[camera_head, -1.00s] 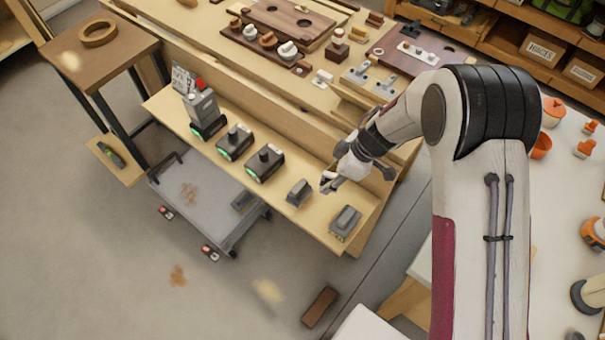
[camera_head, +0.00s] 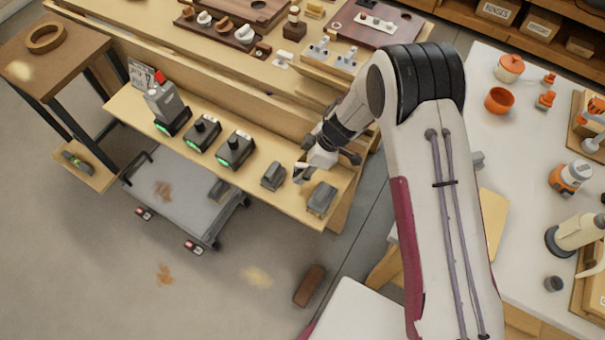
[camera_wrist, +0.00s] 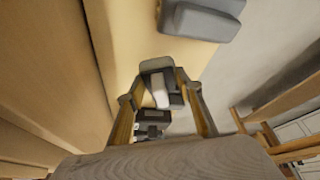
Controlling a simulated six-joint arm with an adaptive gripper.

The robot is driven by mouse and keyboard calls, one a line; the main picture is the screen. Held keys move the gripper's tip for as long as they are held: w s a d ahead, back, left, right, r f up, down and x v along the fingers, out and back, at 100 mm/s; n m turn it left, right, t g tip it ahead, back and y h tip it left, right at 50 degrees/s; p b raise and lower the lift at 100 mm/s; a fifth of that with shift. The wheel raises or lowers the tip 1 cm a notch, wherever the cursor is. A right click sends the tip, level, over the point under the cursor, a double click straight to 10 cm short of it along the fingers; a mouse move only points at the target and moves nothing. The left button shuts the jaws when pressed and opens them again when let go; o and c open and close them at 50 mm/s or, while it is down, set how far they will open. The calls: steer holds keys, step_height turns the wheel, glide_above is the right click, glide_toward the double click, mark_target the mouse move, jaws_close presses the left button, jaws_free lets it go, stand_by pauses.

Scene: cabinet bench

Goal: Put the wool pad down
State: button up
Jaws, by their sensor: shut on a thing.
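My gripper (camera_head: 301,172) is over the narrow shelf (camera_head: 254,181) of the bench, between two grey blocks. In the wrist view its fingers (camera_wrist: 157,96) are closed in on a small pale piece (camera_wrist: 160,98), which I take to be the wool pad. The fingers partly hide it. In the head view only a small whitish bit shows at the fingertips. I cannot tell whether the pad touches the shelf.
One grey block (camera_head: 273,176) stands left of my gripper and another (camera_head: 321,198) right of it, near the shelf's end. Two dark units with green lights (camera_head: 203,134) (camera_head: 235,150) and a grey device (camera_head: 167,108) stand farther left.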

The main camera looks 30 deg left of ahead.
steer(key=shift+f, duration=1.85)
steer(key=shift+f, duration=0.15)
steer(key=o, duration=1.1)
steer(key=v, duration=1.2)
steer(key=shift+o, duration=0.6)
steer(key=shift+d, duration=0.1)
